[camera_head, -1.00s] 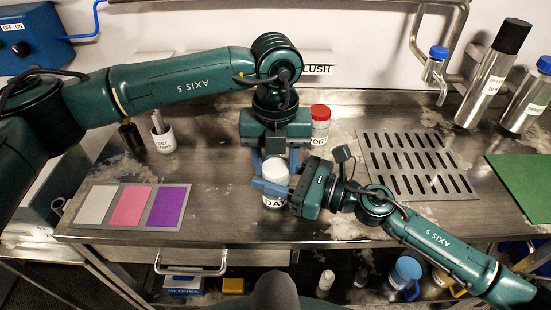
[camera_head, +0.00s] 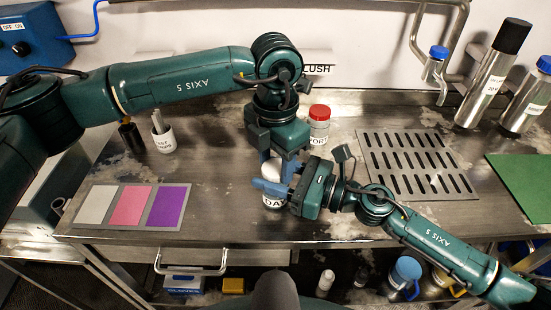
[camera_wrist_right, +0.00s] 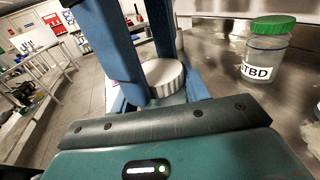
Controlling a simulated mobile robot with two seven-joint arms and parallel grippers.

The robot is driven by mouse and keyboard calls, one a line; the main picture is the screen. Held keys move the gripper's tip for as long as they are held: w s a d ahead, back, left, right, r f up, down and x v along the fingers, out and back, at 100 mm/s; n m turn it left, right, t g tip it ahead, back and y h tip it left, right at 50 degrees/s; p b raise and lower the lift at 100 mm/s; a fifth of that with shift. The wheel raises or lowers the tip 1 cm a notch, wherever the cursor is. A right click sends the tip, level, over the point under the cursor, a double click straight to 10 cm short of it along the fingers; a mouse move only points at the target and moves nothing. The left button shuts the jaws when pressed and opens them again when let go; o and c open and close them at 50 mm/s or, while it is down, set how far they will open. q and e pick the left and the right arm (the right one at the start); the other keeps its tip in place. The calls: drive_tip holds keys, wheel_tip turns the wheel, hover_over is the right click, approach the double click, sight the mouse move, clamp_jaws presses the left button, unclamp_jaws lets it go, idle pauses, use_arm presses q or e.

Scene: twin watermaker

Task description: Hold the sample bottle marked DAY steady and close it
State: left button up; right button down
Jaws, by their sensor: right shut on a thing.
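The DAY sample bottle (camera_head: 273,202) stands upright near the front middle of the bench, with a white cap (camera_head: 272,172) on top. My right gripper (camera_head: 268,190) comes from the right and is shut on the bottle's body below the cap. My left gripper (camera_head: 277,164) is above the bottle, pointing down, its blue fingers on either side of the cap. The white cap (camera_wrist_right: 163,74) also shows in the right wrist view, between the upright blue fingers. I cannot tell whether these fingers press on it. Part of the label is hidden by my right gripper.
A red-capped bottle (camera_head: 319,125) stands close behind my left gripper. A slotted drain plate (camera_head: 362,165) lies at right, a colour card (camera_head: 75,222) at left.

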use_arm(q)
drive_tip(key=o, duration=0.4)
drive_tip(key=shift+r, duration=2.3)
drive_tip(key=shift+c, duration=0.3)
drive_tip(key=shift+r, duration=0.15)
drive_tip(key=shift+c, duration=0.6)
wheel_tip(320, 180, up, 3)
drive_tip(key=shift+r+n, duration=0.1)
drive_tip(key=shift+n, duration=0.3)
drive_tip(key=shift+c, duration=0.5)
